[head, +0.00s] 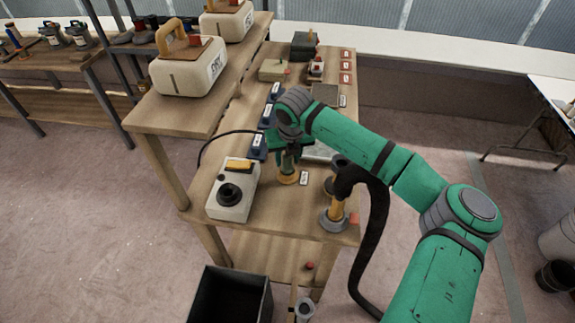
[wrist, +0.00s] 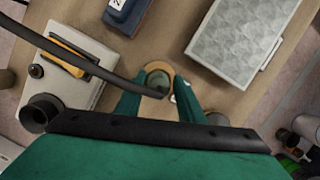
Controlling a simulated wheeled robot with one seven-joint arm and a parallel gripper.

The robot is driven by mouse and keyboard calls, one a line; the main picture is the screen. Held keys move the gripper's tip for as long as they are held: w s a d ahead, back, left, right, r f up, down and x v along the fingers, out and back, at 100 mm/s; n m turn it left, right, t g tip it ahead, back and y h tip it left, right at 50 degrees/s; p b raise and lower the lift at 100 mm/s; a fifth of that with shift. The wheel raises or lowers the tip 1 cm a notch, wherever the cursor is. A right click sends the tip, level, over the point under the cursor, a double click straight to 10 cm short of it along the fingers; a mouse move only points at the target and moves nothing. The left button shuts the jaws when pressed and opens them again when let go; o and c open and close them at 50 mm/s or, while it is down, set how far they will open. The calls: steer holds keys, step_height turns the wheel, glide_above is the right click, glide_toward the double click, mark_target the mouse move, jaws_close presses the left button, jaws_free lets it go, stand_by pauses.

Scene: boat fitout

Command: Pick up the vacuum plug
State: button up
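What I take to be the vacuum plug (wrist: 158,80) is a small round upright piece with an orange-yellow rim and greyish-green top. In the head view its yellow base (head: 288,178) shows on the workbench under my gripper (head: 287,160). In the wrist view a dark cable ends at its top. My gripper (wrist: 158,92) points down with one green finger on each side of the plug. I cannot tell whether the fingers press on it. The cable runs to the left, towards a pale box (head: 234,190) with a yellow handle and black round port.
A black hose (head: 372,240) with a yellow-and-grey nozzle (head: 337,210) stands close on the right. Dark blue blocks (head: 268,115) and a pale panel (wrist: 245,35) lie nearby. A higher shelf (head: 185,110) with cream cases is at left. A black bin (head: 230,295) stands in front.

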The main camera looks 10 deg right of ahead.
jaws_close()
steer(key=shift+r, duration=0.2)
steer(key=shift+r, duration=0.55)
steer(key=s+d+r, duration=0.1)
steer(key=s+r, duration=1)
steer(key=s, duration=0.3)
steer(key=shift+d+r, duration=0.3)
steer(key=shift+d, duration=0.05)
